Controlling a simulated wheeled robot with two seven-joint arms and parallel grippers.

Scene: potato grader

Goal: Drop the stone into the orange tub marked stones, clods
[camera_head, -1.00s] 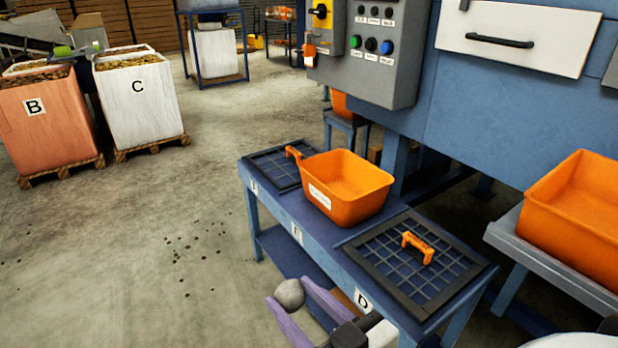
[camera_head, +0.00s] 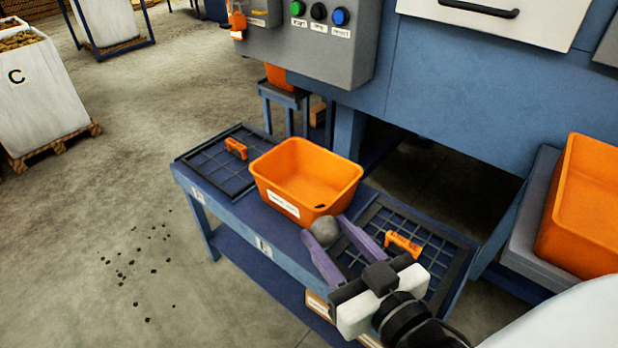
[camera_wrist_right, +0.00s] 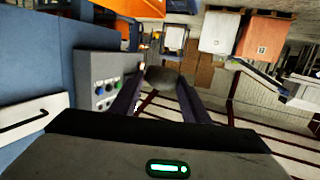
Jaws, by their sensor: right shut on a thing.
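The orange tub (camera_head: 283,162) with a white label stands on the blue bench, between two grid screens. The label is too small to read. My right gripper (camera_head: 330,230) is shut on a grey round stone (camera_head: 324,229), held at the fingertips just in front of the tub's near right corner. The stone also shows dark between the fingers in the right wrist view (camera_wrist_right: 162,76). A small dark spot lies inside the tub. My left gripper is in neither view.
A grid screen with an orange handle (camera_head: 404,244) lies right of the tub, partly under my right arm. Another grid screen (camera_head: 190,157) lies to its left. A larger orange tub (camera_head: 585,215) stands at the far right. The blue machine (camera_head: 455,95) rises behind the bench.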

